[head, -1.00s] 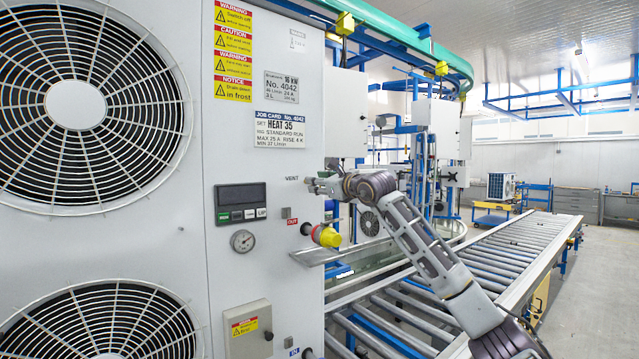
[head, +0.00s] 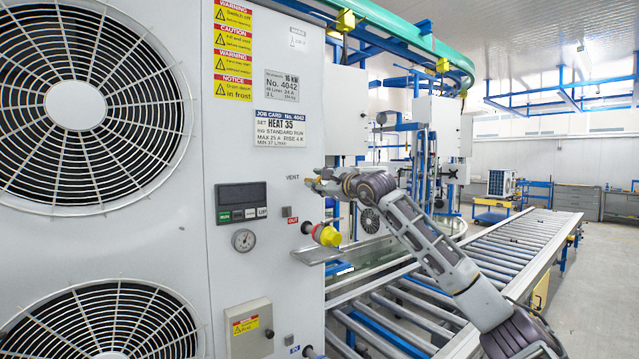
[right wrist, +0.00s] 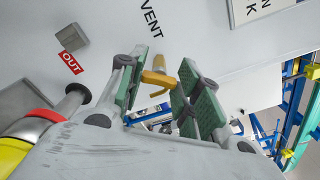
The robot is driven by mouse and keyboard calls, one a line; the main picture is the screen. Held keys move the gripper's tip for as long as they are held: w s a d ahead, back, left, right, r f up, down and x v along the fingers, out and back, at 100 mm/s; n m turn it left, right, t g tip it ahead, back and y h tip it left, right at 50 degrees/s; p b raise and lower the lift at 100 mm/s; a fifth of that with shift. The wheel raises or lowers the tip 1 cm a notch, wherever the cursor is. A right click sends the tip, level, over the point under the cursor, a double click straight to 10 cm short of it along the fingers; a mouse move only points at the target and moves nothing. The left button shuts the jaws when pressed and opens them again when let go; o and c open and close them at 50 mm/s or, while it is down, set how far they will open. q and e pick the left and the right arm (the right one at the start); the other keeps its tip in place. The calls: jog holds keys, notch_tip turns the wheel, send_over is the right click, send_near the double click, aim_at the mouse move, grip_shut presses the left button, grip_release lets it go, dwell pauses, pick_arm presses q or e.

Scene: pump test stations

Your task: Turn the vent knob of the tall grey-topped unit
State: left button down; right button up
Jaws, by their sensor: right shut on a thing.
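The unit (head: 225,165) is a tall pale casing filling the left of the head view; its top is out of frame. Its brass-yellow vent knob (right wrist: 160,79) shows in the right wrist view below the VENT lettering, between my green-padded fingers. My right gripper (head: 314,184) reaches the casing from the right, just beside the VENT label (head: 292,178), and hides most of the knob in the head view. In the right wrist view my right gripper (right wrist: 163,88) is shut on the knob. My left gripper is not in view.
A yellow-capped OUT port (head: 326,235) sticks out just below my right gripper, above a small metal shelf (head: 318,256). A control panel (head: 241,202) and a gauge (head: 243,240) are on the casing to the left. A roller conveyor (head: 480,262) runs along the right.

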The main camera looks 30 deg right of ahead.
jog(key=o, duration=1)
jog(key=shift+s+d, duration=0.2)
jog(key=shift+s, duration=2)
jog(key=shift+s+d, duration=0.15)
jog(key=shift+s, duration=2)
jog(key=shift+s+d, duration=0.15)
jog(key=shift+s, duration=1.35)
jog(key=shift+s, duration=0.1)
